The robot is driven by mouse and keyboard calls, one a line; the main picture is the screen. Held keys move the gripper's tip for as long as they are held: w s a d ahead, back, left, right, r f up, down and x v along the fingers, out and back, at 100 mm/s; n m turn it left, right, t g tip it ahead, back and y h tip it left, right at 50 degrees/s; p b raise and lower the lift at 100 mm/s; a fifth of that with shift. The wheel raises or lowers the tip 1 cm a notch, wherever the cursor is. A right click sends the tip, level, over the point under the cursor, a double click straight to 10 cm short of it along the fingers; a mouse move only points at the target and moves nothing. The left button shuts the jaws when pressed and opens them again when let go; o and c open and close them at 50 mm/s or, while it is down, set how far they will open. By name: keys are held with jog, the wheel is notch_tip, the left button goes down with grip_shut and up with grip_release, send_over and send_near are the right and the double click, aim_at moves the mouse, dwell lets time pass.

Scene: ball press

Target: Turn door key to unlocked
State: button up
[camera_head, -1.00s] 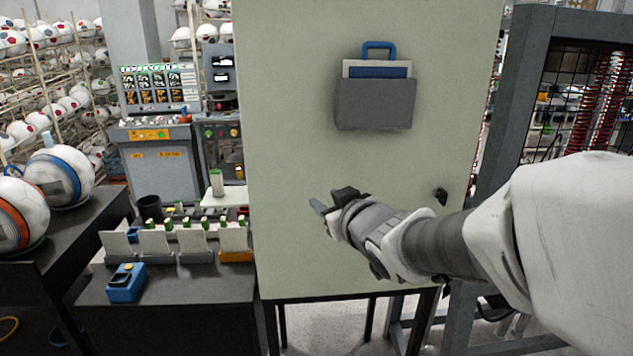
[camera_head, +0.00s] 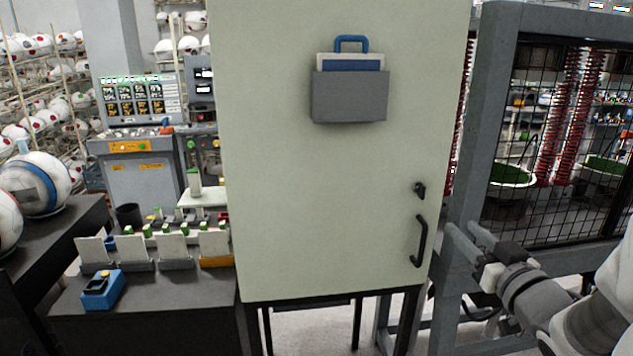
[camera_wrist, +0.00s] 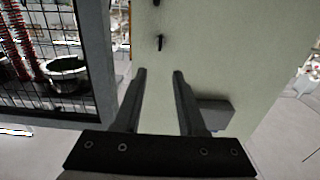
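The door key (camera_head: 420,190) is a small black piece on the right side of the pale green cabinet door (camera_head: 290,200), above the black door handle (camera_head: 420,242). In the wrist view, which looks upside down, the key (camera_wrist: 160,42) shows beyond the fingertips, roughly between them, with a gap. My gripper (camera_head: 459,230) is at the lower right of the head view, right of the handle and apart from the key. Its two fingers (camera_wrist: 159,72) are spread with nothing between them. The key's exact angle is too small to tell.
A grey document holder (camera_head: 350,97) is on the door's upper part. A grey-framed mesh cage (camera_head: 482,130) stands close to the right of the cabinet, near my arm. A dark bench (camera_head: 165,295) with a blue button box (camera_head: 102,292) is at the left.

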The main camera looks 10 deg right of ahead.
aim_at(425, 192)
jog(key=w+p, duration=0.1)
jog(key=w, duration=0.4)
jog(key=w+p, duration=0.1)
jog(key=w, duration=1)
jog(key=shift+w+a+p, duration=0.15)
jog(key=shift+a+p, duration=0.15)
jog(key=shift+p, duration=0.1)
grip_shut()
